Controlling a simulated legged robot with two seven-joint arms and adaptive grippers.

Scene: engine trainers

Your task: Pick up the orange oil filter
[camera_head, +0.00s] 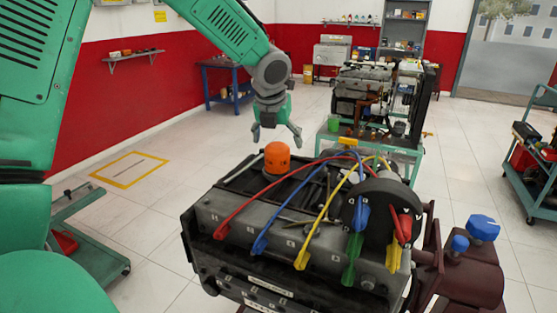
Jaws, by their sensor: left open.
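The orange oil filter (277,157) stands upright on the back left of the top of the near engine (290,225). My left gripper (275,133) hangs from the green arm just above and behind the filter. Its fingers point down and are spread, with nothing between them. The gripper appears apart from the filter, but the exact gap is hard to judge. My right gripper is not in view.
Red, blue and yellow cables arch over the engine to the round cap (372,210) right of the filter. A second engine (365,95) stands on a green stand behind. A tool cart (530,160) is at right. The floor left of the engine is mostly clear.

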